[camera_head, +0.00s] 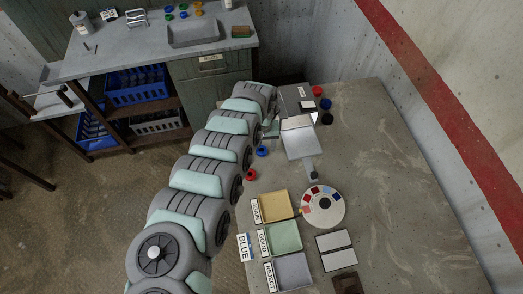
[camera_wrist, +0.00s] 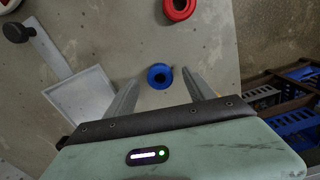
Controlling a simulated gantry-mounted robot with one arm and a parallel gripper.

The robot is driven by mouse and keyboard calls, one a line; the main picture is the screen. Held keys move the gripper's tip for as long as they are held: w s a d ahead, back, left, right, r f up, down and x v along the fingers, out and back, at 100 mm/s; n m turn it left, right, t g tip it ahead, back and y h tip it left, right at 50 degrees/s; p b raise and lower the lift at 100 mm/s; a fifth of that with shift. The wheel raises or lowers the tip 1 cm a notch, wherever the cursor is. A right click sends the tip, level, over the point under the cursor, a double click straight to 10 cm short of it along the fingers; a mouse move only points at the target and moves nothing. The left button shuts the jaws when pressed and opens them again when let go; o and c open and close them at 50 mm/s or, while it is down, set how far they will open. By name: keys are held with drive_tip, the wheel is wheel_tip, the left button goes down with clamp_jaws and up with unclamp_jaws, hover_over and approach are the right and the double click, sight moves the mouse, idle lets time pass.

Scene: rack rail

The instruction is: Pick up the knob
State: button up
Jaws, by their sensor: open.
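A small round blue knob (camera_head: 262,152) sits on the grey bench top near its left edge. In the wrist view the blue knob (camera_wrist: 160,76) looks like a ring with a dark centre and shows between my finger tips. A red knob (camera_head: 251,175) lies close by on the bench and also shows in the wrist view (camera_wrist: 179,8), beyond the fingers. My gripper (camera_wrist: 159,77) is open and empty, with one finger on each side of the blue knob. How high the fingers are above the bench is hard to tell. In the head view my arm hides the fingers.
A pale tray or plate (camera_head: 303,145) with a dark-knobbed lever (camera_head: 314,175) stands right of the knobs. Sorting trays, including a yellow one (camera_head: 275,207), and a colour wheel (camera_head: 323,206) lie nearer. A grey box (camera_head: 298,100) stands behind. The bench's right side is clear.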

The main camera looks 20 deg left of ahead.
drive_tip(key=shift+f, duration=1)
drive_tip(key=shift+c, duration=0.3)
clamp_jaws()
